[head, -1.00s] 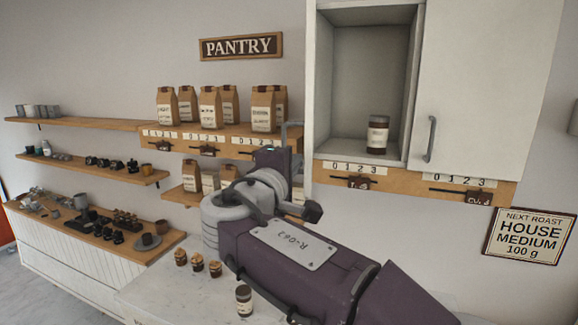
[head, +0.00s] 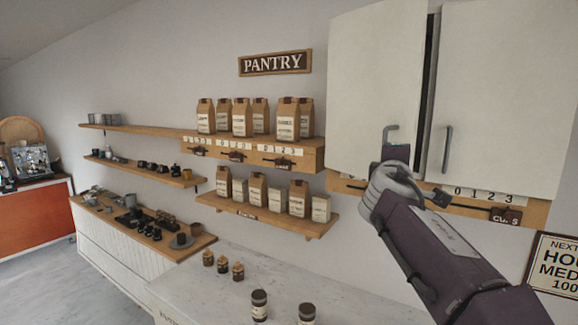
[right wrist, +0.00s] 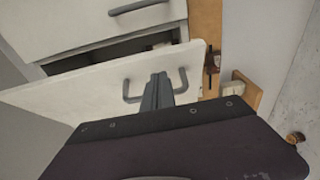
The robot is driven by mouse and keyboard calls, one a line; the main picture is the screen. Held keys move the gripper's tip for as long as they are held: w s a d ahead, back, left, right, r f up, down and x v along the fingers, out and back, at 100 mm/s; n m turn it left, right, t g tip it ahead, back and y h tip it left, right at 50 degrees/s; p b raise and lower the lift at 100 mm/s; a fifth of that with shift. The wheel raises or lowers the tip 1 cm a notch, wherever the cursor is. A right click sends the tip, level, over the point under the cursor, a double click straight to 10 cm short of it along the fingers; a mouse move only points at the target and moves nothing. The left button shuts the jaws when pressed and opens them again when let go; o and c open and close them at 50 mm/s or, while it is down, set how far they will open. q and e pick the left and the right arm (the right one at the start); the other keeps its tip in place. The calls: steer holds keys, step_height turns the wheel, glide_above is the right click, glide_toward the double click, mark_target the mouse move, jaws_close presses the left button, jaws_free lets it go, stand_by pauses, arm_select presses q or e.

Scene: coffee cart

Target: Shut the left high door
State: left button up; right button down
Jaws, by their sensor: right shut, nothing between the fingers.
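The left high door (head: 372,85) is a white panel on the wall cabinet, standing slightly ajar. A dark gap shows between its free edge and the right door (head: 505,95). Its grey handle (head: 390,130) is near the lower free corner. My right gripper (head: 393,158) is at the lower part of this door, by the handle. In the right wrist view, the closed fingers (right wrist: 157,92) are in front of the door (right wrist: 75,97), overlapping the middle of its handle (right wrist: 184,82); I cannot tell whether they touch. My left gripper is not in view.
A wooden rail (head: 350,187) with number labels runs below the cabinet. Shelves (head: 270,212) with paper bags are to the left. Two dark-lidded jars (head: 259,305) and several small jars (head: 223,265) stand on the white counter (head: 290,265) below.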

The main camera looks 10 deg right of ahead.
steer(key=w+d+p, duration=0.1)
steer(key=d, duration=0.3)
steer(key=w+d+p, duration=0.1)
steer(key=w+d, duration=0.1)
steer(key=d, duration=0.2)
steer(key=w+d+p, duration=0.1)
steer(key=w+d, duration=0.1)
steer(key=d, duration=0.2)
steer(key=shift+w+r, duration=0.1)
steer(key=shift+w, duration=0.1)
steer(key=shift+a, duration=0.15)
